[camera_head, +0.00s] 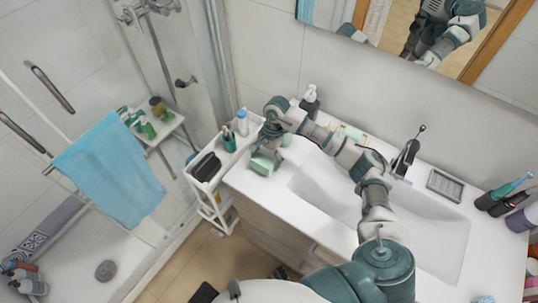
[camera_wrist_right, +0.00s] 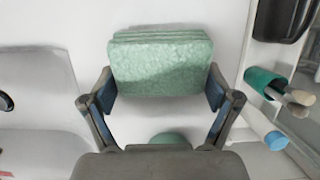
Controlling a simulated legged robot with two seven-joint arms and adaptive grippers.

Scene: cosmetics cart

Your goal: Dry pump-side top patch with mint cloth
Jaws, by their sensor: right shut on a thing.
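The folded mint cloth (camera_head: 262,164) is at the left end of the white sink counter, below my right gripper (camera_head: 267,147). In the right wrist view the mint cloth (camera_wrist_right: 160,66) is a layered, rounded block between the two fingers, which are shut on it. I cannot tell whether it touches the counter. The pump bottle (camera_head: 310,101), dark with a white head, stands at the counter's back, right of the gripper. No wet patch can be made out. My left gripper is not in view.
A white cart (camera_head: 196,187) stands left of the counter, holding a green cup (camera_head: 229,142), a white bottle with a blue cap (camera_head: 242,121) and a black case (camera_head: 206,167). The sink basin (camera_head: 325,203) is to the right. The faucet (camera_head: 406,158) stands behind it.

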